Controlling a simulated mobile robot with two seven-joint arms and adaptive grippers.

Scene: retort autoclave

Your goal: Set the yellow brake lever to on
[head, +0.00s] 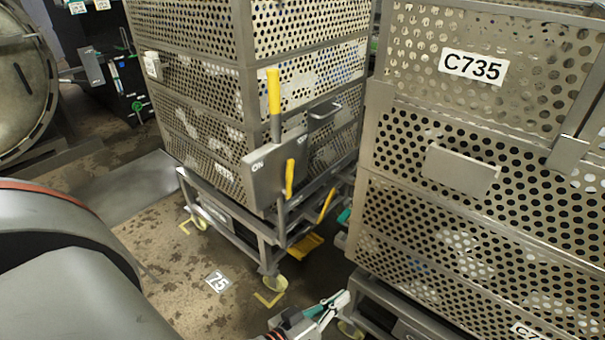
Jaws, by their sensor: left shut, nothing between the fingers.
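A lever with a long yellow grip (274,92) stands upright at the near corner of the left perforated cage trolley (200,125). A grey plate (262,185) behind its lower part reads "ON" on the left; a small label on the right is too small to read surely. Other yellow grips sit lower, one on the plate (290,178) and one slanted (326,205). Which one is the brake lever is not marked. My left gripper (335,303) is at the bottom edge, low and well apart from the levers, shut and empty. My right gripper is not in view.
A cage trolley marked C735 (540,190) stands close on the right, leaving a narrow gap. A yellow pedal (305,245) is low on the left trolley. A floor marker "75" (217,282) lies on open floor. A round metal vessel (25,85) is at far left.

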